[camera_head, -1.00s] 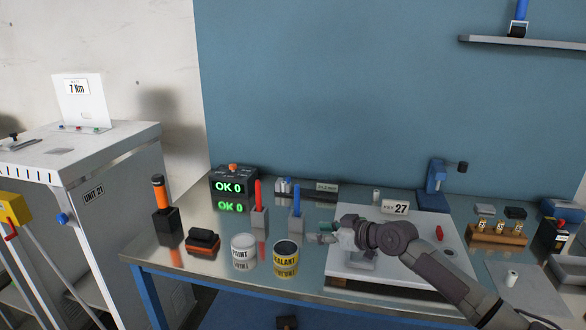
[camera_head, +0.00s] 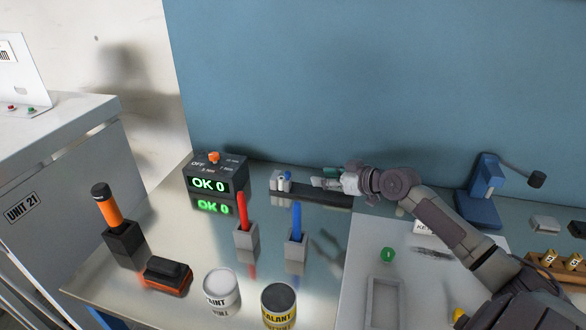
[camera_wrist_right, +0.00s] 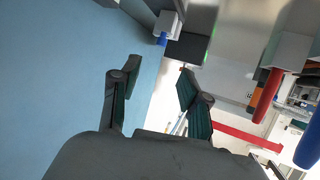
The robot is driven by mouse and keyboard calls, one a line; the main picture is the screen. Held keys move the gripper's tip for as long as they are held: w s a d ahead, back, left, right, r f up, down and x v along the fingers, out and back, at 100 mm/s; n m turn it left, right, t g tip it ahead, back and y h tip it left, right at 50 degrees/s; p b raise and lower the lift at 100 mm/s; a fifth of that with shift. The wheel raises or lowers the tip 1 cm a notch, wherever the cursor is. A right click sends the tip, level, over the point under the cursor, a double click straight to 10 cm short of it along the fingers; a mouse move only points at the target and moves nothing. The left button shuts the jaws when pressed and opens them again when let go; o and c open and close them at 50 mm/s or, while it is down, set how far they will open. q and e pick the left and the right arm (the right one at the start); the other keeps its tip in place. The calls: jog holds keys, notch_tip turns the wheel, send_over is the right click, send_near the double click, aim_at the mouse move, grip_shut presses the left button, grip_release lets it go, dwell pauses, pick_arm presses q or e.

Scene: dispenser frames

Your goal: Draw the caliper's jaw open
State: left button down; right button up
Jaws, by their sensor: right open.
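The caliper (camera_head: 281,181) appears to be the small grey block with a dark bar (camera_head: 325,197) running right, lying at the back of the bench near the blue wall. In the right wrist view, what looks like its grey block (camera_wrist_right: 168,24) with a blue part shows beyond the fingers. My right gripper (camera_head: 320,183) is above the dark bar, to the right of the grey block. Its two fingers (camera_wrist_right: 158,95) are apart with nothing between them. The gripper hides part of the bar, and I cannot make out the sliding jaw. My left gripper is out of view.
A black box showing OK 0 (camera_head: 209,181) stands left of the caliper. Red (camera_head: 241,213) and blue (camera_head: 297,222) tools stand upright in holders in front. Two cans, an orange-handled tool (camera_head: 107,210) and a pale tray (camera_head: 345,300) are nearer. A blue stand (camera_head: 482,190) is at right.

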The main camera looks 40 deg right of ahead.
aim_at(289, 173)
jog(key=p+x, duration=0.1)
jog(key=x, duration=1)
jog(key=shift+w+a+p, duration=0.2)
jog(key=shift+w+p, duration=0.1)
jog(key=shift+p, duration=0.1)
jog(key=shift+w+a+f, duration=0.1)
jog(key=shift+w+f, duration=0.15)
jog(key=shift+w, duration=0.25)
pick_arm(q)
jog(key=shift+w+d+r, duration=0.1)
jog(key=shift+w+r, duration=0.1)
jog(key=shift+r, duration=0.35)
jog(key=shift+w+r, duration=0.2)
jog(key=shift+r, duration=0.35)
pick_arm(e)
jog(key=shift+c, duration=0.5)
grip_shut()
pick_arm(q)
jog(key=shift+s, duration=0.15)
